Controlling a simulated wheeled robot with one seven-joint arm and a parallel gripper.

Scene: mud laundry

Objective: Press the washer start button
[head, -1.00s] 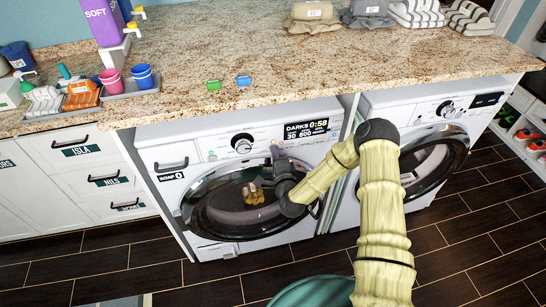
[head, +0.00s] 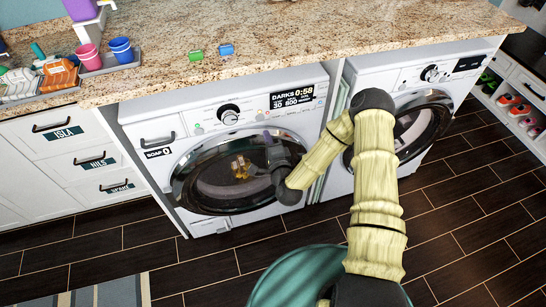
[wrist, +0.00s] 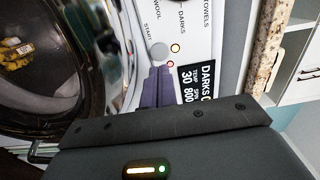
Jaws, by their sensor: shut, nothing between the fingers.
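The left washer (head: 330,150) has a dial (head: 229,115) and a display (head: 291,97) reading DARKS 0:58. The wrist view shows the round grey start button (wrist: 158,52), labelled START, on the white panel. My gripper (head: 267,137) is in front of this washer, just below its control panel. In the wrist view its purple fingers (wrist: 157,74) are shut and empty, with tips just short of the button in the picture. I cannot tell whether they touch the panel. The button is too small to make out in the head view.
The washer's round door (head: 200,190) is closed, with brownish-yellow items inside. A second washer-like machine (head: 400,85) stands to the right. The granite counter (head: 300,45) overhangs the panel, carrying cups and small boxes. The dark tiled floor in front is clear.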

